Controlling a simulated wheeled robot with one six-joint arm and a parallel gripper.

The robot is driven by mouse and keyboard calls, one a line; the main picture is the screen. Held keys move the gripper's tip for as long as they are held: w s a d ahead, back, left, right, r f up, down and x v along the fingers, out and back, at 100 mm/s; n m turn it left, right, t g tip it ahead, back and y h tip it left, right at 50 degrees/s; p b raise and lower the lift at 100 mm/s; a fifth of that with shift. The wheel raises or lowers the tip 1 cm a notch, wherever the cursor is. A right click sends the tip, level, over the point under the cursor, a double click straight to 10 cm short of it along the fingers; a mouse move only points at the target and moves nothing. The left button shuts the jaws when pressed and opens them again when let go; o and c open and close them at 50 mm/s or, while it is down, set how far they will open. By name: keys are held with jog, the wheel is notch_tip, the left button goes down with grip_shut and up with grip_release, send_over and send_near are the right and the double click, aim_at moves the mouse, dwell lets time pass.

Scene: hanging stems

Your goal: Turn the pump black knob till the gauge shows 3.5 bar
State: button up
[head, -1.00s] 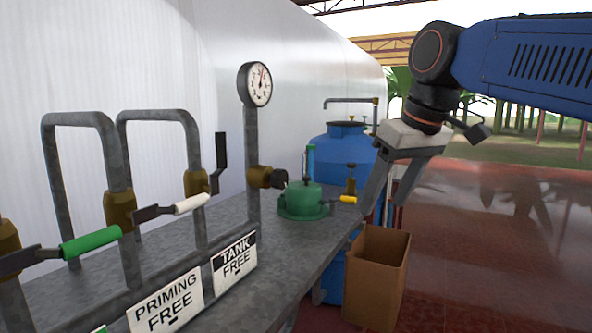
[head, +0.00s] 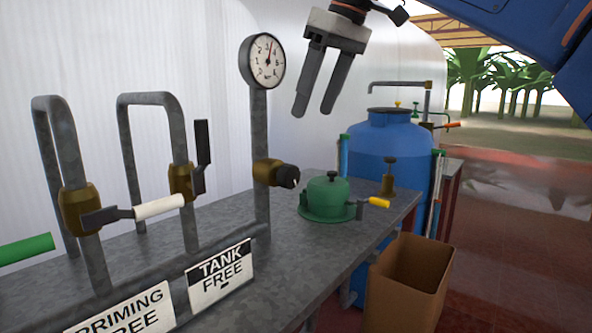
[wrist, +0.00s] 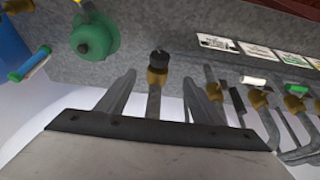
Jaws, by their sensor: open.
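The black knob (head: 288,176) sits on a brass valve body (head: 265,172) on the grey standpipe. The round white gauge (head: 268,61) tops that pipe; its needle points up, slightly right, and its numbers are too small to read surely. My gripper (head: 313,110) is open and empty, fingers pointing down, above and to the right of the knob, apart from it. In the wrist view the knob (wrist: 159,57) lies beyond and between the two open fingers (wrist: 158,85), at the end of the pipe.
A green pump-like unit (head: 327,197) with a yellow-tipped lever stands right of the knob on the metal bench (head: 290,232). White-handled (head: 158,206) and green-handled (head: 25,250) valves stand left. A blue tank (head: 389,165) and cardboard box (head: 408,275) are at right.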

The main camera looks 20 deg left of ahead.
aim_at(294, 167)
jog(key=x, duration=1.6)
jog(key=shift+a, duration=0.1)
jog(key=shift+c, duration=0.7)
jog(key=shift+w, duration=0.1)
jog(key=c, duration=0.9)
